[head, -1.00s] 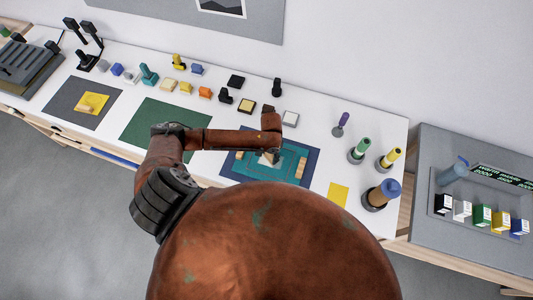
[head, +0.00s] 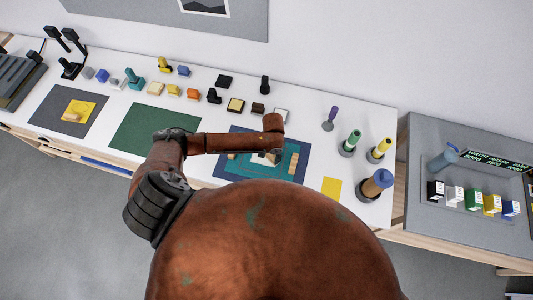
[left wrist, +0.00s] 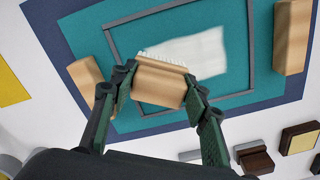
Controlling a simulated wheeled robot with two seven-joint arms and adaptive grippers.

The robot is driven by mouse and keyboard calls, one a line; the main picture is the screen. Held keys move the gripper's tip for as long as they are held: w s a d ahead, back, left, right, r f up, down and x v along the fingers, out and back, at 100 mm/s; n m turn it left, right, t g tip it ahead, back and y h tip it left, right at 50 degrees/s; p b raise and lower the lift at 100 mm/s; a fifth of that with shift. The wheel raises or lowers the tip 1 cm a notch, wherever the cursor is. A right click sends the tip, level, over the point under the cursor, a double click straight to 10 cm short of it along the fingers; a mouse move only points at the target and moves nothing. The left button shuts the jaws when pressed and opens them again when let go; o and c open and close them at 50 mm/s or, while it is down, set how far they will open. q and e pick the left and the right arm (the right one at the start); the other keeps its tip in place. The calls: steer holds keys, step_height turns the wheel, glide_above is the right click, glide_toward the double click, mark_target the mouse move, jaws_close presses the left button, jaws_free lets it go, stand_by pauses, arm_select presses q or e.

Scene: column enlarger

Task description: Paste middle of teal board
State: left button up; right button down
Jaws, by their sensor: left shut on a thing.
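The teal board (head: 242,168) lies on a dark blue mat on the white bench, and fills much of the left wrist view (left wrist: 130,38). A thin grey rectangular outline is on it. A white paste patch (left wrist: 205,50) covers part of the area inside this outline. My left gripper (left wrist: 160,84) is shut on a wooden brush (left wrist: 158,88) with pale bristles. The bristles are at the patch's edge; exact contact is hard to tell. In the head view my left gripper (head: 273,157) is over the board, partly hidden by my arm. My right gripper is not in view.
Wooden blocks sit at the board's left (head: 232,156) and right (head: 294,163). A green mat (head: 152,128) and a yellow sheet (head: 331,188) lie beside it. Upright holders (head: 349,142) stand to the right. Several small blocks and stamps line the back.

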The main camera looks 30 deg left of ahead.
arm_select(q)
steer(key=shift+w+d, duration=0.1)
steer(key=shift+d, duration=0.4)
steer(key=shift+r, duration=3.5)
